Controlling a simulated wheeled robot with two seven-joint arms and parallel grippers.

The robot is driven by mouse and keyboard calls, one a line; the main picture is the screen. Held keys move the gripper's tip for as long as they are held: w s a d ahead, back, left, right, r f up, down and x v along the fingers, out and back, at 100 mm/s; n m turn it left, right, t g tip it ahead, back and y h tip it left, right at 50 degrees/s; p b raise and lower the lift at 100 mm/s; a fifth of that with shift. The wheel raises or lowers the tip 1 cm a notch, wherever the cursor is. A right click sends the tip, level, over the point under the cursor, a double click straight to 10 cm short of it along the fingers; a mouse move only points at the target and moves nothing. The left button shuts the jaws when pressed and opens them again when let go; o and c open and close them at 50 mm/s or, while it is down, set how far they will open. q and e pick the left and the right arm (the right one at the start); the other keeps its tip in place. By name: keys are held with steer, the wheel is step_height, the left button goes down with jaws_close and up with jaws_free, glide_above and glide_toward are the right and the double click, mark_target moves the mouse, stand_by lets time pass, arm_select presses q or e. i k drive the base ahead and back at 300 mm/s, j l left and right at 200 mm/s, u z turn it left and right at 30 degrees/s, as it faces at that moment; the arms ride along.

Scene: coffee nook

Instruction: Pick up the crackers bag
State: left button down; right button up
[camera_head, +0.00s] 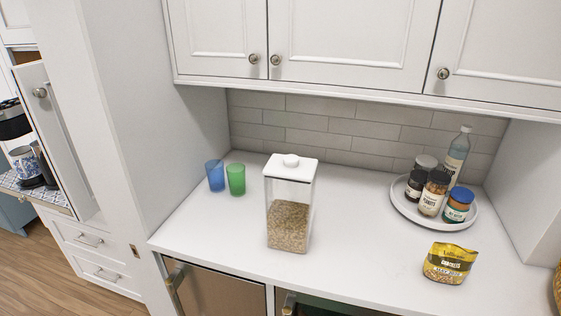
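The crackers bag (449,263) is a small yellow and dark pouch with printed lettering. It stands on the white counter at the right, in front of the round tray and apart from it. Nothing covers it in the head view. Neither of my grippers shows in this view.
A clear canister with a white lid (290,205) stands mid-counter. Blue (215,176) and green (236,179) cups are behind it at left. A round white tray (408,211) holds several jars and a bottle (456,155). White cabinets (350,45) overhang the back. Counter left of the bag is clear.

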mark_target(446, 262)
steer(key=z, duration=1.3)
